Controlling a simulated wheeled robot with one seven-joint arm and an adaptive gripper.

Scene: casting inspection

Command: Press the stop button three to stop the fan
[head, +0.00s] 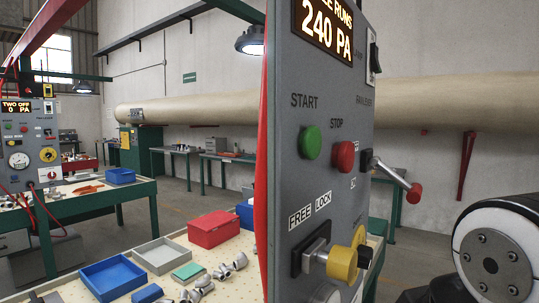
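A grey control panel (310,160) with a red left edge stands close in the middle. Its lit display (325,28) ends in "EE RUNS" and "240 PA"; the rest of the top line is cut off. The red button (344,156) labelled STOP sits right of the green button (310,142) labelled START. Nothing covers the red button. One of my arm links shows at the right edge, apart from the panel. My gripper is not in view.
A red-knobbed lever (413,193) sticks out right of the stop button. A yellow knob (342,264) protrudes under FREE LOCK. Another panel (25,155) at left reads "TWO OFF" and "0 PA". Blue (112,278) and red (213,229) boxes and castings are on the bench behind.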

